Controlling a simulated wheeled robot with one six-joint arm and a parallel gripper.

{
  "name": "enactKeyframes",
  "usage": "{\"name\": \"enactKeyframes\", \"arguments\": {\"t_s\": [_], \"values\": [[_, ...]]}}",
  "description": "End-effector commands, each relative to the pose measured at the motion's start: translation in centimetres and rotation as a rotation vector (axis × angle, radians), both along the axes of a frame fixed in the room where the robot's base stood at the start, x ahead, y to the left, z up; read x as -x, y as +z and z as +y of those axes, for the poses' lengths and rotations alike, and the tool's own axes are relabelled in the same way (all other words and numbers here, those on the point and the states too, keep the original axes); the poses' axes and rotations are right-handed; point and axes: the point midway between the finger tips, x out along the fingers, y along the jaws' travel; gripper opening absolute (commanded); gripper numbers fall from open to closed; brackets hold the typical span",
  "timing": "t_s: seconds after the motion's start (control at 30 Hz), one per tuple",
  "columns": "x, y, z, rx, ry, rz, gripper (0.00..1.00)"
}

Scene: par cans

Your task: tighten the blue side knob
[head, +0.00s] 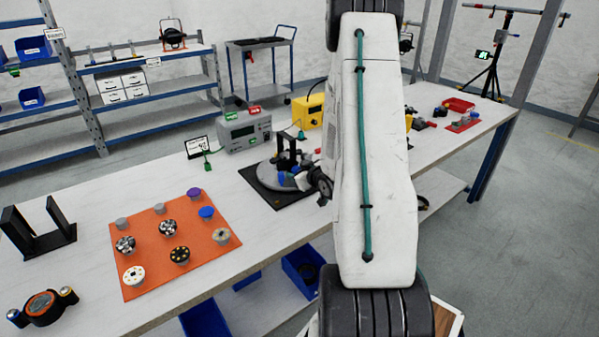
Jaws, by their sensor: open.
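A fixture with a round grey base (284,179) and an upright black bracket (287,152) stands on a black mat (265,192) in the middle of the table. Small blue parts show low around the bracket, too small to tell for sure which is the side knob. My gripper (319,184) is a dark shape at the fixture's right side, mostly hidden behind my white arm. It is open, with nothing seen between its jaws. I cannot tell whether it touches the fixture.
An orange mat (150,219) with several round caps, one blue (206,212), lies at left. A black stand (38,236) and a dark device with an orange face (42,306) are left of it. A grey meter (243,132) and yellow box (309,111) stand behind the fixture.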

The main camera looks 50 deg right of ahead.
Motion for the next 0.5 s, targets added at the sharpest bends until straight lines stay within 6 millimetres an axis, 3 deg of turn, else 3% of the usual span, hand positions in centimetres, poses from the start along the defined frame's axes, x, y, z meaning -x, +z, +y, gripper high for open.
{"name": "enactKeyframes", "arguments": {"t_s": [0.2,0.37,0.5], "values": [[-0.02,-0.03,-0.01,0.000,0.000,0.000,0.50],[-0.01,-0.02,-0.02,0.000,0.000,0.001,0.06],[0.00,-0.02,-0.02,-0.001,-0.001,0.001,0.05]]}}
